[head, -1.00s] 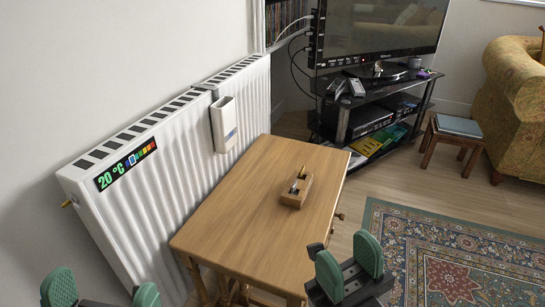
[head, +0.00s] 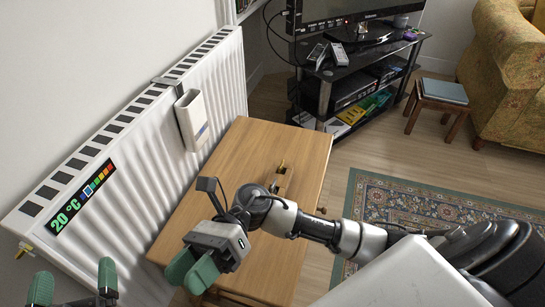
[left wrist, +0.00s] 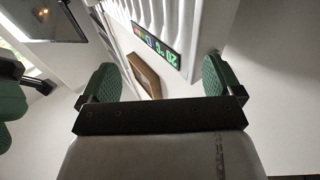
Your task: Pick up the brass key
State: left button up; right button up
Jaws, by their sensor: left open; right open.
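A small brass-coloured piece (head: 282,168) shows on the wooden table (head: 262,140); it is too small to tell whether it is the key. It is at the far end of a wooden block, which my right arm now mostly hides. My right gripper (head: 192,272) is open and empty over the near left part of the table, apart from the brass piece. My left gripper (head: 74,284) is open and empty at the lower left, in front of the radiator. Its two green pads also show in the left wrist view (left wrist: 160,80), with nothing between them.
A white radiator (head: 150,150) with a temperature strip (head: 82,198) runs along the table's left side, with a white holder (head: 192,120) on it. A TV stand (head: 350,85) is behind. A stool (head: 437,100), an armchair (head: 510,70) and a rug (head: 400,200) are at the right.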

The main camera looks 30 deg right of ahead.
jog(key=w+d+f+n+t+h+p, duration=0.2)
jog(key=w+d+f+n+t+h, duration=0.1)
jog(key=w+d+f+n+h, duration=0.25)
pick_arm(q)
jog(key=s+a+f+n+g+y+p, duration=0.1)
jog(key=s+a+f+g+y+p, duration=0.4)
jog(key=s+f+g, duration=0.7)
pick_arm(e)
jog(key=n+t+h+b, duration=0.25)
jog(key=t+h, duration=0.35)
jog(key=h, duration=0.6)
send_over(281, 164)
jog(key=f, duration=0.2)
jog(key=f+p, duration=0.1)
jog(key=shift+w+d+f, duration=0.1)
jog(key=shift+d+f, duration=0.15)
jog(key=shift+f, duration=0.05)
notch_tip(281, 164, down, 5)
jog(key=shift+a+r+b, duration=0.15)
jog(key=shift+b, duration=0.55)
jog(key=shift+f, duration=0.35)
pick_arm(q)
jog(key=w+d+r+t+h, duration=0.1)
jog(key=w+r, duration=0.2)
jog(key=w, duration=0.2)
jog(key=shift+w+d+t+h, duration=0.25)
jog(key=shift+w+t+h, duration=0.1)
jog(key=shift+t+h, duration=0.05)
pick_arm(e)
grip_shut()
